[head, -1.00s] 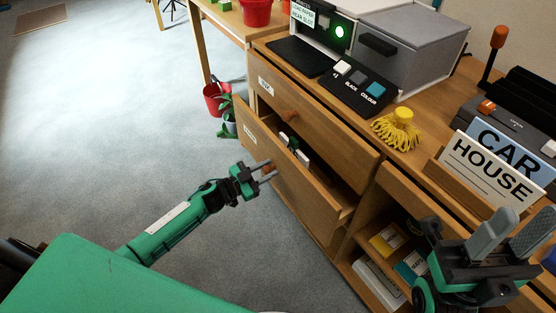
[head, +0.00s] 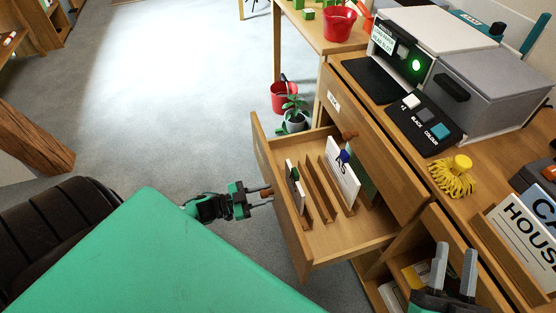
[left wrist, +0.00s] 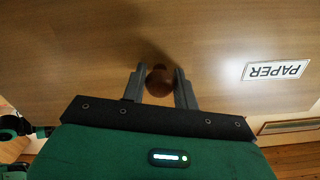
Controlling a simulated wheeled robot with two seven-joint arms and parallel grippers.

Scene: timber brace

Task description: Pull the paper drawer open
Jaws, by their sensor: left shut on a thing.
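The paper drawer (head: 345,243) stands well out of the wooden cabinet in the head view. Its inside shows wooden dividers and several upright cards. In the left wrist view its front (left wrist: 80,55) carries a PAPER label (left wrist: 275,70) and a round brown knob (left wrist: 159,82). My left gripper (head: 268,196) is at the drawer's front, and in the left wrist view its two fingers (left wrist: 160,88) are shut on the knob, one on each side. My right gripper (head: 456,268) is at the lower right of the head view, fingers apart and empty, in front of the cabinet.
A closed upper drawer (head: 370,135) is above the paper drawer. On the cabinet top are a grey machine (head: 500,85), a button panel (head: 420,120) and a yellow tassel (head: 452,178).

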